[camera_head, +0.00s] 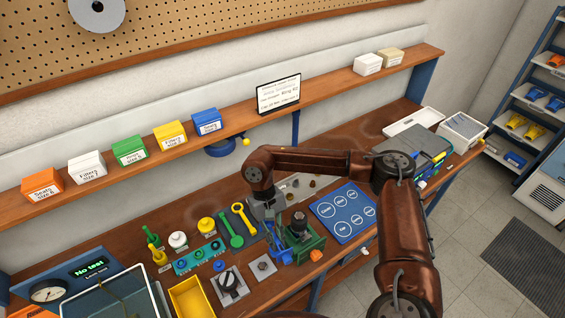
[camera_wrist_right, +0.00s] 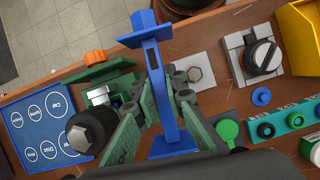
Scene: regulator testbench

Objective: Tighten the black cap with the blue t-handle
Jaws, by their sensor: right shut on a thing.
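My right gripper (camera_head: 272,222) is shut on the blue t-handle (camera_head: 284,257), beside the green vise (camera_head: 312,245). In the right wrist view the fingers of my right gripper (camera_wrist_right: 167,92) close on the shaft of the blue t-handle (camera_wrist_right: 152,57), with its crossbar beyond the fingertips. The black cap (camera_head: 299,220) stands upright above the vise. The black cap also shows in the right wrist view (camera_wrist_right: 92,128), left of the fingers and apart from the handle. Whether the handle touches the bench is unclear. My left gripper is out of view.
A blue labelled mat (camera_head: 343,212) lies right of the vise. A grey plate with a hex nut (camera_head: 263,266), a black-knobbed fixture (camera_head: 230,287) and a yellow tray (camera_head: 190,298) stand left. Green (camera_head: 231,230) and yellow wrenches (camera_head: 244,218) lie behind.

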